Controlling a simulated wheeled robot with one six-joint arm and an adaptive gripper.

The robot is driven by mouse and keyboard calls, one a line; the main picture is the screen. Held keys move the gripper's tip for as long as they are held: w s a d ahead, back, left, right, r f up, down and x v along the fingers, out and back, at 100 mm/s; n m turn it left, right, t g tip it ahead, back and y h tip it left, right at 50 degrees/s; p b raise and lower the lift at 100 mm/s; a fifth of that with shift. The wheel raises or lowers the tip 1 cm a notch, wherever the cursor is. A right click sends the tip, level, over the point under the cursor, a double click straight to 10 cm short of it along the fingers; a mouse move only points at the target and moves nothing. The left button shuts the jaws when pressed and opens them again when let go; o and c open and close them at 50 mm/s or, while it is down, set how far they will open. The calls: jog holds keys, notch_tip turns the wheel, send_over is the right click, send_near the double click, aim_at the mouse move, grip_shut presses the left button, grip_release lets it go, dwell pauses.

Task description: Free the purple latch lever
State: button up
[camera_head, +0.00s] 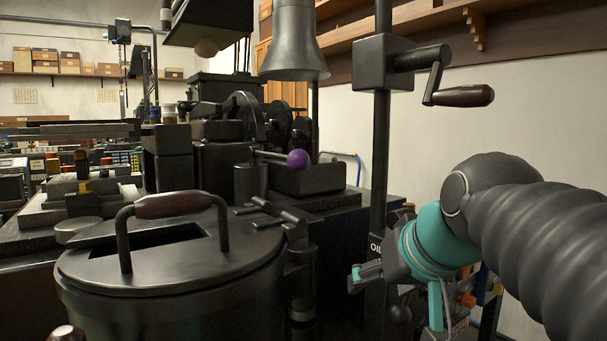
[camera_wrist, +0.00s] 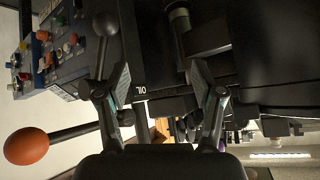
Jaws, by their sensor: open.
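A lever with a purple ball knob (camera_head: 298,159) sticks out to the right from the dark machine in the middle of the head view. No clear view of it shows in the wrist view. My gripper (camera_head: 366,276) is at the lower right of the head view, below and to the right of the purple knob, well apart from it. In the wrist view my gripper (camera_wrist: 157,76) has its two fingers spread, with nothing held between them.
A lidded pot (camera_head: 170,250) with an arched handle fills the lower left. A dark post (camera_head: 380,170) with a crank (camera_head: 464,96) stands near my arm. In the wrist view, an orange knob (camera_wrist: 26,146) and a dark ball-ended lever (camera_wrist: 105,24) are close on the left.

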aim_at(303, 156)
jog(key=w+a+r+n+t+y+b, duration=0.1)
jog(key=w+a+r+t+y+b, duration=0.15)
jog(key=r, duration=0.75)
jog(key=w+a+r+n+t+y+b, duration=0.1)
jog(key=w+a+r+b, duration=0.2)
jog(key=r, duration=0.7)
jog(key=x, duration=1.3)
jog(key=shift+w+a+p, duration=0.25)
jog(key=shift+a+p, duration=0.15)
jog(key=shift+a, duration=0.05)
jog(key=shift+r, duration=0.1)
grip_shut()
